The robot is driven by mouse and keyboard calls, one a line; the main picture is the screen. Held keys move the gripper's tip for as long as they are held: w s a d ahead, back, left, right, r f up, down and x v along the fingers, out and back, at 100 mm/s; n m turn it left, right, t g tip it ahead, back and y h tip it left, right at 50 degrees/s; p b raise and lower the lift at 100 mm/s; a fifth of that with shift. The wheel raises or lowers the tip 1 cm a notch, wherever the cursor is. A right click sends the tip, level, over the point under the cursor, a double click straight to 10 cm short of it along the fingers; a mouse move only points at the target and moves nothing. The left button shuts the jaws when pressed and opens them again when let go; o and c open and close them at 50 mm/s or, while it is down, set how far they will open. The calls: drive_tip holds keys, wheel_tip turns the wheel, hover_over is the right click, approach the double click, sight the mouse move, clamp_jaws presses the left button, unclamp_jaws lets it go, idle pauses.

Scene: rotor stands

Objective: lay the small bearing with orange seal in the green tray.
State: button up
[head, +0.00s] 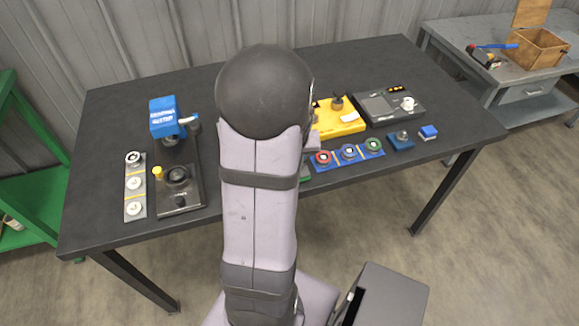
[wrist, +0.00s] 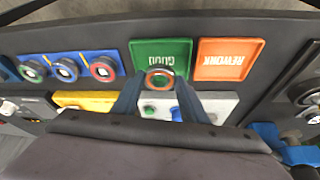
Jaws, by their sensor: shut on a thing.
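The small bearing with the orange seal (wrist: 160,71) is between the fingers of my gripper (wrist: 158,85) in the wrist view. The gripper is shut on it. The green tray (wrist: 180,47), marked GOOD, lies just beyond the fingertips. In the picture the bearing overlaps the tray's near edge; its height above the tray cannot be told. No bearing shows in the visible part of the tray. In the head view my arm hides the gripper, the bearing and most of the green tray (head: 305,175).
An orange tray (wrist: 232,58) marked REWORK adjoins the green one on the right. A blue rack (wrist: 85,58) with three ringed parts stands left. A yellow block (head: 337,118) and a grey device (head: 390,107) stand behind. Another device (head: 180,190) stands at the table's left.

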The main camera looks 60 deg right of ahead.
drive_tip(key=shift+f+b, duration=0.55)
drive_tip(key=shift+f, duration=1.25)
drive_tip(key=shift+f, duration=0.2)
drive_tip(key=o, duration=0.8)
drive_tip(key=shift+r, duration=0.2)
drive_tip(key=shift+r, duration=0.2)
drive_tip(key=v, duration=1.1)
drive_tip(key=shift+s+a+r, duration=0.1)
drive_tip(key=shift+a+r, duration=0.05)
drive_tip(key=shift+r, duration=0.15)
